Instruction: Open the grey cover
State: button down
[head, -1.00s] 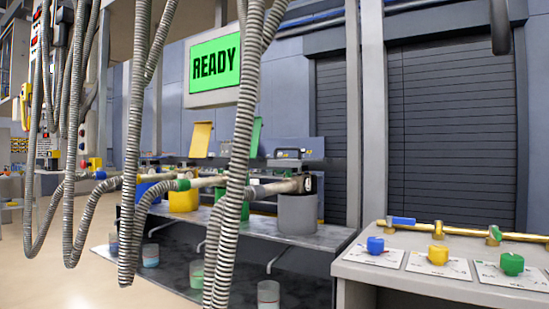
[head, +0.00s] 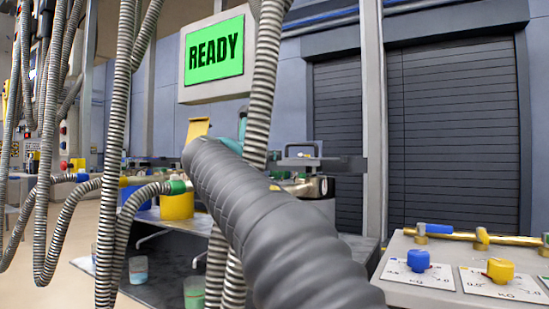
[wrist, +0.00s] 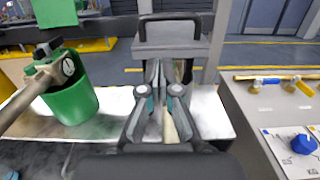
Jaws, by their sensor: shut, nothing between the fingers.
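The grey cover (head: 300,163) shows in the head view with its dark arched handle (head: 301,147), beyond my arm. In the wrist view the grey cover (wrist: 168,47) lies straight ahead of my gripper, with its handle (wrist: 169,16) at the far side. The cover appears lowered, unlike the raised yellow cover. My gripper (wrist: 168,68) is shut and empty, with its fingertips close to the near edge of the cover. I cannot tell whether they touch it. The grey tank under the cover is hidden by my gripper and arm.
A green bucket (wrist: 76,104) with a gauged nozzle (wrist: 62,75) stands left of my gripper. The yellow bucket (head: 177,206) and its raised yellow cover (head: 197,130) are further left. Hoses (head: 262,85) hang in front. A panel with a blue knob (head: 418,260) is at right.

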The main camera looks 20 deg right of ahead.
jog(key=x, duration=0.6)
jog(key=p+x, duration=0.1)
jog(key=x, duration=0.2)
jog(key=shift+d+r, duration=0.35)
